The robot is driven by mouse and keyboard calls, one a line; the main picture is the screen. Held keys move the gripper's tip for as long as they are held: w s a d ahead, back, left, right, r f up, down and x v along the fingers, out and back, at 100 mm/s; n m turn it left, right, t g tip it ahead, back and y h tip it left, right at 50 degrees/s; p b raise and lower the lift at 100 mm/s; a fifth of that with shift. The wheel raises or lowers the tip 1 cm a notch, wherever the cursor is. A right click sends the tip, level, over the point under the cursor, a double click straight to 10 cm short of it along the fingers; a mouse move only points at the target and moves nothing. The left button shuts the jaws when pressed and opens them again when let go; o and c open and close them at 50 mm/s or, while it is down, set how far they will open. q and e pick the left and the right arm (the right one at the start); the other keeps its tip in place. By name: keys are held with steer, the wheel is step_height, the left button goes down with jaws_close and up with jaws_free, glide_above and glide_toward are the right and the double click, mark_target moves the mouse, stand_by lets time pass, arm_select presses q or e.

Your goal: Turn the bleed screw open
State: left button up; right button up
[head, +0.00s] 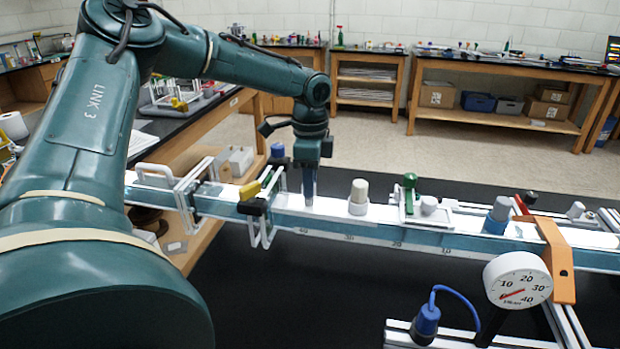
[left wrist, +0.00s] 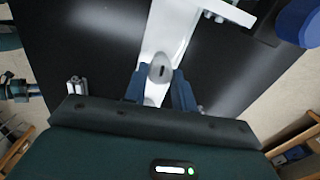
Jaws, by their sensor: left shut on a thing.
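My left gripper (head: 309,193) points down onto the long white-topped rail (head: 330,207), left of the middle in the head view. In the left wrist view its blue fingers (left wrist: 160,90) are shut on a small grey piece with a dark slot, which looks like the bleed screw (left wrist: 161,70). The piece sits over the white rail between the fingers. In the head view the gripper hides it. How far it is turned cannot be told. My right gripper is not in view.
Further right are a green-handled clamp (head: 410,190), a blue-grey knob (head: 498,215), an orange bracket (head: 556,258) and a dial gauge (head: 518,280).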

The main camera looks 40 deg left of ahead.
arm_select(q)
steer(key=n+p, duration=0.1)
steer(key=n, duration=0.5)
steer(key=shift+n, duration=0.4)
steer(key=n, duration=0.5)
steer(key=shift+a+n, duration=0.1)
steer(key=shift+n, duration=0.3)
steer(key=shift+r+n, duration=0.1)
steer(key=shift+n, duration=0.2)
steer(key=o, duration=1)
step_height(320, 180, up, 13)
steer(key=shift+r+b, duration=0.1)
steer(key=shift+b, duration=0.45)
